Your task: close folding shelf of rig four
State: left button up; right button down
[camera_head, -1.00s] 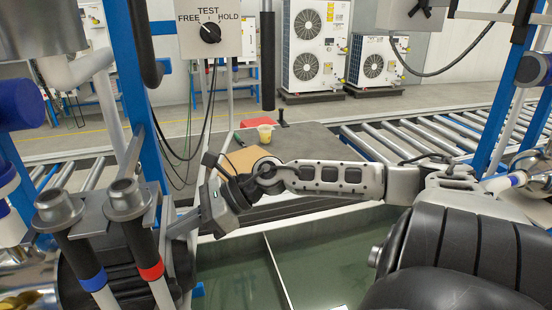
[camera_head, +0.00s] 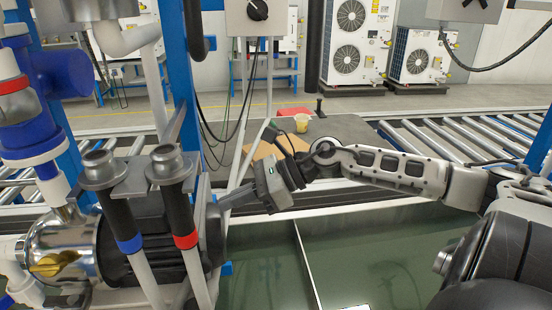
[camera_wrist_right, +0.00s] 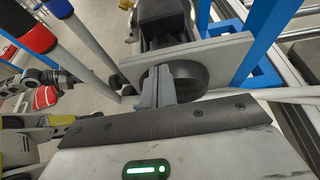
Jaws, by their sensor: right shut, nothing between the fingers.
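My right gripper (camera_head: 222,200) reaches in from the right in the head view. Its fingers are shut and empty, close to the black motor (camera_head: 212,235) of the pump at left; contact cannot be told. In the right wrist view the shut fingers (camera_wrist_right: 160,82) point at a black round part (camera_wrist_right: 188,80) beneath a pale grey plate (camera_wrist_right: 185,57). A flat dark grey surface (camera_head: 345,127) lies level behind my right arm, partly hidden by it. I cannot tell whether it or the plate is the folding shelf. My left gripper is not in view.
A yellow cup (camera_head: 301,122), a red item (camera_head: 293,111) and a brown sheet (camera_head: 262,150) lie on the dark surface. Blue posts (camera_head: 192,75) and hoses with blue and red bands (camera_head: 184,212) stand left. A roller conveyor (camera_head: 455,138) runs at right.

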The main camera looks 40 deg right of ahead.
notch_tip(320, 180, up, 10)
jog(key=s+d+f+p, duration=0.1)
jog(key=s+d, duration=0.1)
jog(key=d, duration=0.1)
jog(key=s+a+f+m+t+h, duration=0.1)
jog(key=a+f+m+t+h, duration=0.2)
jog(key=f+m, duration=0.85)
jog(key=s+f+m+t+h, duration=0.15)
jog(key=f+m+t, duration=0.5)
jog(key=m, duration=1.05)
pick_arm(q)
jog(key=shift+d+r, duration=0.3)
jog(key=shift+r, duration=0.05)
pick_arm(e)
jog(key=s+a+f+m+g+h, duration=0.3)
jog(key=s+a+f+m+g, duration=0.4)
jog(key=a+f+m, duration=0.6)
notch_tip(320, 180, down, 2)
jog(key=s+m, duration=0.2)
jog(key=shift+s+a+m, duration=0.35)
jog(key=shift+s, duration=0.05)
jog(key=shift+f, duration=0.1)
